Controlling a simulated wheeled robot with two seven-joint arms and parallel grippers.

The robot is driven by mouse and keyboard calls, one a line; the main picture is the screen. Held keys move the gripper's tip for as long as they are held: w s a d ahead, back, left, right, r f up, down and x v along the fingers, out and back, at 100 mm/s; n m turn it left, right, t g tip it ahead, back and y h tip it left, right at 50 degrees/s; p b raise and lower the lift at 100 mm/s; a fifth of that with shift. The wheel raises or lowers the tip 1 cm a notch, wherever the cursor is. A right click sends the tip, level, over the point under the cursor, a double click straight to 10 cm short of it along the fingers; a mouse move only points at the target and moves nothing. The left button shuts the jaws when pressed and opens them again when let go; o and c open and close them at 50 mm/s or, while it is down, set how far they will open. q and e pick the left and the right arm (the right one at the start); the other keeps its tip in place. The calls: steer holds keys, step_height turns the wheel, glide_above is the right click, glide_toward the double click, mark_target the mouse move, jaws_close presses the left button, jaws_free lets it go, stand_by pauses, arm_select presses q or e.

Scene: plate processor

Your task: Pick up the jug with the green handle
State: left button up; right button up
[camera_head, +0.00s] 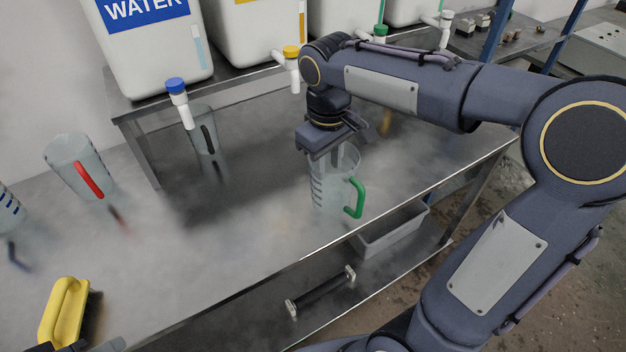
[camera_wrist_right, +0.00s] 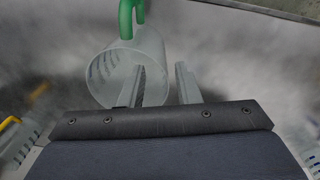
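The clear jug with the green handle (camera_head: 326,192) stands upright near the front edge of the metal table, its green handle facing right. My right gripper (camera_head: 328,150) is directly above it, pointing down at its rim. In the right wrist view, the jug (camera_wrist_right: 104,72) shows from above. The fingers of the right gripper (camera_wrist_right: 162,84) are spread apart there, one over the jug's mouth and one outside its wall, with the rim seemingly between them. Contact cannot be told. A small grey part, apparently my left gripper (camera_head: 92,346), shows at the bottom left edge, mostly cut off.
A jug with a red handle (camera_head: 75,165) and one with a black handle (camera_head: 201,135) stand to the left. A yellow-handled brush (camera_head: 62,312) lies at the front left. White tanks with taps (camera_head: 155,60) stand on the raised shelf behind. A grey bin (camera_head: 392,238) sits below.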

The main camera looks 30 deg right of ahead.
mark_target(321, 185)
steer(key=f, duration=0.1)
steer(key=w+f, duration=0.1)
steer(key=f, duration=0.1)
steer(key=shift+w+a+f+b, duration=0.1)
steer(key=shift+w+a+b, duration=0.1)
steer(key=shift+w+b, duration=0.1)
steer(key=shift+f, duration=2.8)
jaws_close()
